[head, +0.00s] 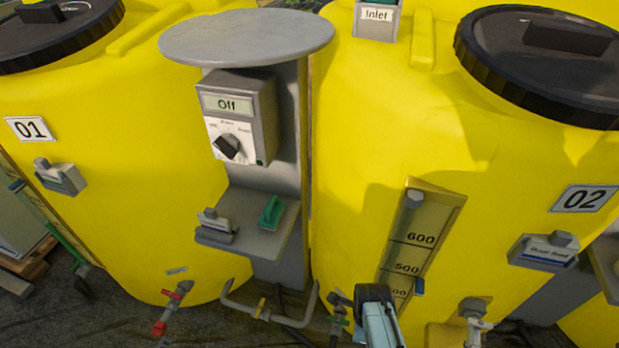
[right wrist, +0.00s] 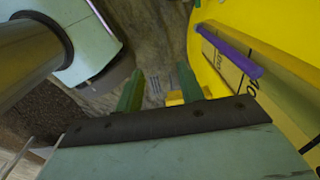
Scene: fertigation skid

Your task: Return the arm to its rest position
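Part of my right arm (head: 378,318) shows at the bottom of the head view, in front of the lower part of tank 02 (head: 480,190). Its black and pale blue section is close to the foot of the level gauge (head: 425,245). In the right wrist view, my right gripper (right wrist: 160,68) has its two green fingers apart, with nothing held between them. The ground (right wrist: 160,88) shows beyond the fingers, and a small yellow piece (right wrist: 182,97) shows beside the right finger. My left gripper is not in view.
Tank 01 (head: 110,150) stands at left. Between the tanks, a grey post carries a control box (head: 240,115) reading "Off" and a shelf (head: 255,235) with a green item (head: 272,213). Valves and pipes (head: 270,308) lie low in front. In the right wrist view, a purple strip (right wrist: 230,50) runs along the gauge.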

